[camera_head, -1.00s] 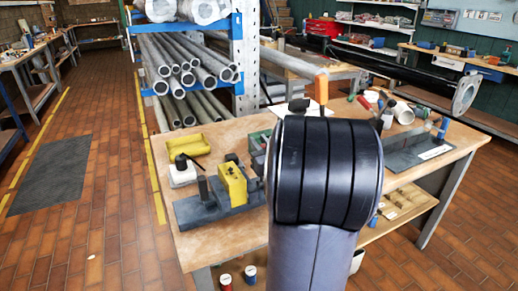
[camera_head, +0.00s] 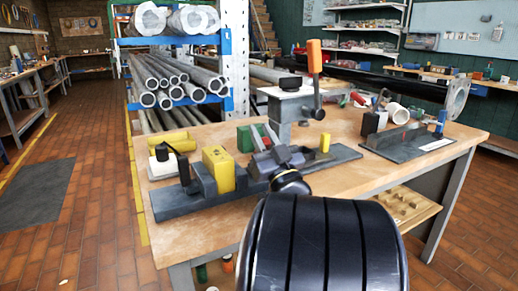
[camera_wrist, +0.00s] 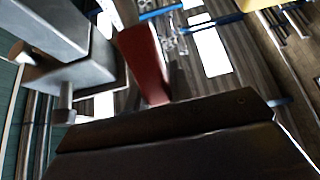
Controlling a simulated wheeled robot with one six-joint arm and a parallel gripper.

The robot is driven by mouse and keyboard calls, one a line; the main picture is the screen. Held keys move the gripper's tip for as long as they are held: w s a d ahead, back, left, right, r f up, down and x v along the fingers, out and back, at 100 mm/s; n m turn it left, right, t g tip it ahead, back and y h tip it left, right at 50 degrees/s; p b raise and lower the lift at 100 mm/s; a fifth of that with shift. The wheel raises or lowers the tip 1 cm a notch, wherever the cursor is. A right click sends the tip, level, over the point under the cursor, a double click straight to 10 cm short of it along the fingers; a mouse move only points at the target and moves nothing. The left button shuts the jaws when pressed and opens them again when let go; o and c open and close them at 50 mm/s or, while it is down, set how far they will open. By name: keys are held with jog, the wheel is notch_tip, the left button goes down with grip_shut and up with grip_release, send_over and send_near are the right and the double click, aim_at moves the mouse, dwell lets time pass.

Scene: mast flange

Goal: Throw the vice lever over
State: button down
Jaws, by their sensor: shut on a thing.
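The grey vice (camera_head: 287,108) stands on the wooden bench. Its lever has an orange grip (camera_head: 314,56) and points upright above a dark pivot knob (camera_head: 319,114). My gripper (camera_head: 276,150) is in front of the vice, low over the dark base plate and apart from the orange grip. It is shut on a thin red piece (camera_wrist: 146,62), which stands out from the dark gripper body in the wrist view. Its held end is hidden. A grey block with a short rod (camera_wrist: 70,60) is at the left of the wrist view; I cannot tell if it is the vice.
A yellow block (camera_head: 218,169) stands on the dark base plate (camera_head: 170,205), with a green box (camera_head: 250,136) behind. A dark plate with fittings (camera_head: 405,145) lies at right. A pipe rack (camera_head: 228,75) stands behind the bench. Bare wood is at the front right.

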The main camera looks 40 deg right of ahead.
jog(key=shift+s+a+f+t+b, duration=0.1)
jog(key=shift+s+f+t+b, duration=0.35)
jog(key=shift+b, duration=0.6)
jog(key=shift+s+r, duration=0.1)
jog(key=shift+r, duration=0.05)
jog(key=c, duration=1.2)
grip_release()
jog(key=shift+c, duration=0.2)
jog(key=shift+s, duration=0.2)
jog(key=s+a+p, duration=0.1)
jog(key=s+a, duration=0.2)
jog(key=s, duration=0.9)
jog(key=shift+f, duration=0.4)
jog(key=shift+s, duration=0.1)
jog(key=shift+c, duration=0.2)
